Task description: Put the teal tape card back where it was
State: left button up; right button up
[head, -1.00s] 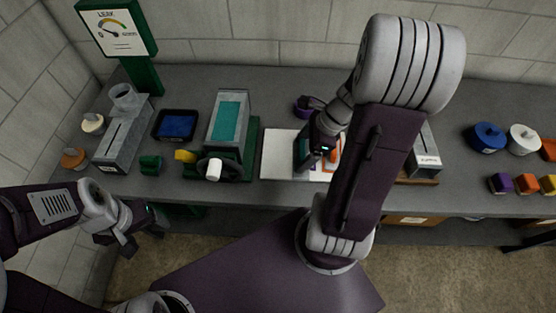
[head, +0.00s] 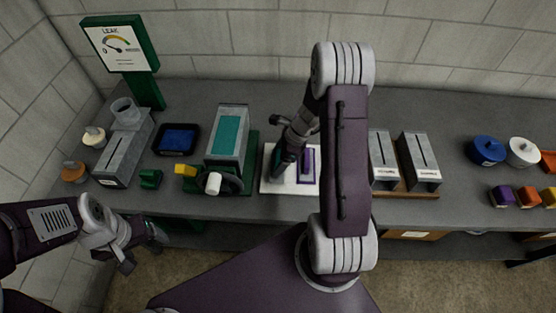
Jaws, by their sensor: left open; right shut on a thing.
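My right gripper (head: 286,165) is shut, low over the left part of the white board (head: 291,187). A dark teal edge shows at its fingers, apparently the teal tape card (head: 277,158); the arm and fingers hide most of it. I cannot tell whether the card touches the board. A purple outlined shape (head: 307,166) lies on the board just right of the gripper. Two grey slotted boxes (head: 382,162) (head: 419,160) stand on a wooden base to the right. My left gripper (head: 138,250) is open and empty, off the bench's front edge at the left.
A grey duct piece with a teal top (head: 227,137) sits in a green stand left of the board, with a white-ended handle (head: 214,184) in front. A blue-filled tray (head: 177,138) and leak gauge (head: 119,43) are further left. Lidded pots and coloured blocks (head: 501,196) are at right.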

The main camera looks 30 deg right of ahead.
jog(key=shift+w+f, duration=0.15)
jog(key=shift+f, duration=0.1)
jog(key=o, duration=0.8)
jog(key=shift+f, duration=0.15)
jog(key=shift+c, duration=0.2)
jog(key=o, duration=0.4)
jog(key=shift+c, duration=0.2)
